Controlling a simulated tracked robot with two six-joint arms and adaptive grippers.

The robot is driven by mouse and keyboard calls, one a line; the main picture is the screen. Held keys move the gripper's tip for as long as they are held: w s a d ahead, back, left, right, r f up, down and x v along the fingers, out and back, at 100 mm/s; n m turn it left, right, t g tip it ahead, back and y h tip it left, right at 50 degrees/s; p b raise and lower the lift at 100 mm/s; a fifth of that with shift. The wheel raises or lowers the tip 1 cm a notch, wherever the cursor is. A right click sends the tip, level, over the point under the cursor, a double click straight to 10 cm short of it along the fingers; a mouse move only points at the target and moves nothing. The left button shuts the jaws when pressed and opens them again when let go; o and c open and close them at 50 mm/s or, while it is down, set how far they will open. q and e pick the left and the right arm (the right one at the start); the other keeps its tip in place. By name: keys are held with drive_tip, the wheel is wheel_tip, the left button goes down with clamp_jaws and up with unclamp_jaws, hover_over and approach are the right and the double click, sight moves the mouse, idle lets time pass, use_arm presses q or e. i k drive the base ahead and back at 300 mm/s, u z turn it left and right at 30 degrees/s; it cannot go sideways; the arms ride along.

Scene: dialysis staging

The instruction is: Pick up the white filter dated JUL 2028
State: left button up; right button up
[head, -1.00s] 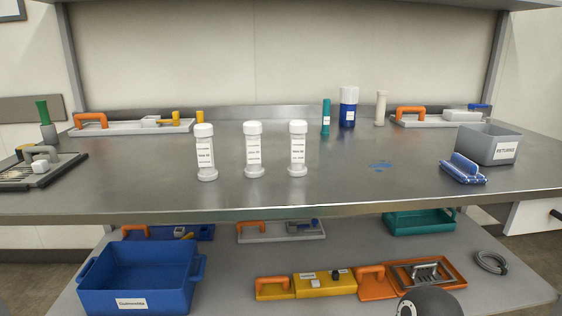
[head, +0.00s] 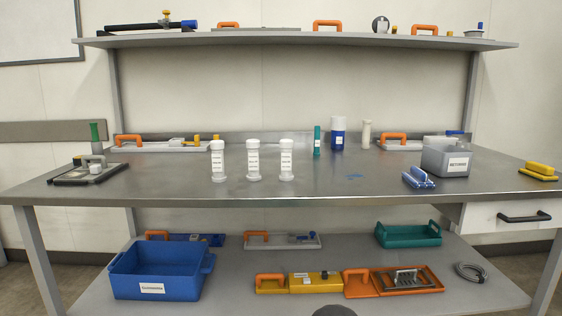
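Three white filters stand upright in a row on the steel bench top (head: 310,188): a left one (head: 218,161), a middle one (head: 254,160) and a right one (head: 287,160). Each is a clear-bodied cylinder with white caps and a printed label facing me. The label print is too small to read, so I cannot tell which is dated JUL 2028. Neither of my grippers is in view.
Behind the filters stand a teal tube (head: 317,141), a blue bottle with white top (head: 338,134) and a cream cylinder (head: 366,134). A grey returns bin (head: 446,161) and blue item (head: 418,178) are at right. A blue bin (head: 157,271) sits on the lower shelf.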

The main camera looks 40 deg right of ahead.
sight(286, 145)
drive_tip(key=z, duration=0.3)
drive_tip(key=i, duration=0.7)
drive_tip(key=z, duration=0.45)
